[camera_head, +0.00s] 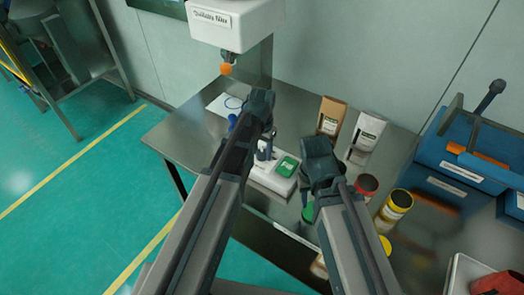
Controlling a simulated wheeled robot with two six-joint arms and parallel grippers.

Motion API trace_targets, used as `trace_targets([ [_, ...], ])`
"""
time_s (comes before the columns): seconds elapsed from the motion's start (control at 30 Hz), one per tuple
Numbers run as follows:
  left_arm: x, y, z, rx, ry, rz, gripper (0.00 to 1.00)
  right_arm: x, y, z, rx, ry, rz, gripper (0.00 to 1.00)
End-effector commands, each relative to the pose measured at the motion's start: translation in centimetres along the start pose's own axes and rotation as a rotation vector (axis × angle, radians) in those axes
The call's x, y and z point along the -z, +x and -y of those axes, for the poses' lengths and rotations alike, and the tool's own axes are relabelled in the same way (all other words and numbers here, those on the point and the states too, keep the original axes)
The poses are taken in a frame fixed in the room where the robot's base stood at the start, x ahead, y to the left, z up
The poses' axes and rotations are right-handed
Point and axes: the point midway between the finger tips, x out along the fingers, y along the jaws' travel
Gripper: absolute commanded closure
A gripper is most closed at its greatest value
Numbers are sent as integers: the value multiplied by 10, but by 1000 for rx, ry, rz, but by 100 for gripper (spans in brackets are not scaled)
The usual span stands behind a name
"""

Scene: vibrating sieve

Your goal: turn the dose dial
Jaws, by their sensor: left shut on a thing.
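A white device (270,180) with a green display (287,166) sits on the steel table. My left gripper (265,152) points down at the left part of this device. It is shut on what looks like the dose dial there, which the fingers mostly hide. My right gripper (308,190) hangs to the right of the device, in front of the bags. Its fingers are mostly hidden by its own wrist, so I cannot tell whether it is open or shut.
A white machine head with an orange tip (227,69) overhangs the table (180,137). A brown bag (331,117) and a white bag (367,131) stand behind. Red (367,184) and yellow (398,202) jars and a blue bin (455,165) are at right.

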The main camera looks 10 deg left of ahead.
Motion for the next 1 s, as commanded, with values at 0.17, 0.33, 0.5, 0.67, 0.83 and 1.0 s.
trace_targets([
  [0.17, 0, 0, 0, 0, -139, 0, 100, 0, 0, 0, 0, 0, 0, 63],
  [0.33, 0, 0, 0, 0, -246, 0, 100, 0, 0, 0, 0, 0, 0, 63],
  [0.5, 0, 0, 0, 0, -320, 0, 100, 0, 0, 0, 0, 0, 0, 63],
  [0.67, 0, 0, 0, 0, -360, 0, 100, 0, 0, 0, 0, 0, 0, 63],
  [0.83, 0, 0, 0, 0, -380, 0, 100, 0, 0, 0, 0, 0, 0, 63],
  [1.0, 0, 0, 0, 0, -383, 0, 100, 0, 0, 0, 0, 0, 0, 63],
])
